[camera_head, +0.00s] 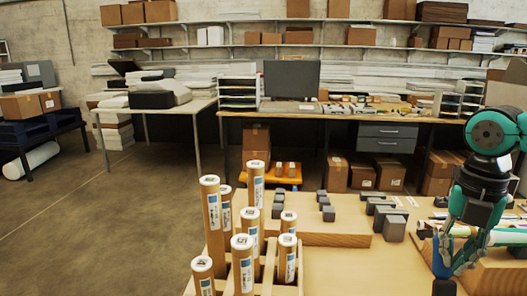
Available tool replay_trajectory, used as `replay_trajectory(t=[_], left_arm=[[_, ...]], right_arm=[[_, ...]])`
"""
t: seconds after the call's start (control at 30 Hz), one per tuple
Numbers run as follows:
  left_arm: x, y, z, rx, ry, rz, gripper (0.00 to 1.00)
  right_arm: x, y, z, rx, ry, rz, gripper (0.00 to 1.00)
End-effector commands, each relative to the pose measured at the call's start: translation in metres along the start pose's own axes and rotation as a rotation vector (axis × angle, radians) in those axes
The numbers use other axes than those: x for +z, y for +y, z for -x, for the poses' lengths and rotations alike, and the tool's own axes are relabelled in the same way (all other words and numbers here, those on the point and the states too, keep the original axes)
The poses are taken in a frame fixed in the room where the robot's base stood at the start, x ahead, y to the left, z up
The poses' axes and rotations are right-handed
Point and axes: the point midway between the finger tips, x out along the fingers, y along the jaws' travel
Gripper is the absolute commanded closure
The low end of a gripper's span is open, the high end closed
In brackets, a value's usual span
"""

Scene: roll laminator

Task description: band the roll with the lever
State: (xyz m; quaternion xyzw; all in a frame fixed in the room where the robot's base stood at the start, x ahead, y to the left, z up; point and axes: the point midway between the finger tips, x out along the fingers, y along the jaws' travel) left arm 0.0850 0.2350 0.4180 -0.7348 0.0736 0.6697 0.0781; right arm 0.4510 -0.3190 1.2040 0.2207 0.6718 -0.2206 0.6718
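My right gripper (461,268) reaches down from the upper right, over the wooden stand at the right edge. Its fingers hang beside a blue upright part (439,262), which looks like the lever. I cannot tell whether they touch it or how far the fingers are apart. A pale roll (508,237) lies across the stand (498,275), partly hidden behind my gripper. No band can be made out on the roll. My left gripper is out of view.
Upright brown tubes with white labels (243,262) stand in a wooden rack at the front centre. Dark grey blocks (394,227) sit on a wooden board (340,235) behind. Bare tabletop (360,275) lies between rack and stand. A desk with a monitor (292,79) stands farther back.

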Motion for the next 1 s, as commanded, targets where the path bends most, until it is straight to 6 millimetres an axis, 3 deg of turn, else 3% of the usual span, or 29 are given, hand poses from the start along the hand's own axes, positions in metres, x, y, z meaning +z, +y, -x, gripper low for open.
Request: replay_trajectory(t=[0.3,0.67,1.0], left_arm=[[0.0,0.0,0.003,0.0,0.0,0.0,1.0],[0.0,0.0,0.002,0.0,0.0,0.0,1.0],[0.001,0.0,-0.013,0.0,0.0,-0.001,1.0]], right_arm=[[0.016,0.01,0.001,0.001,-0.001,0.0,1.0],[0.017,0.01,0.0,0.002,-0.001,0.0,1.0],[0.017,0.01,-0.015,0.002,-0.001,0.001,1.0]])
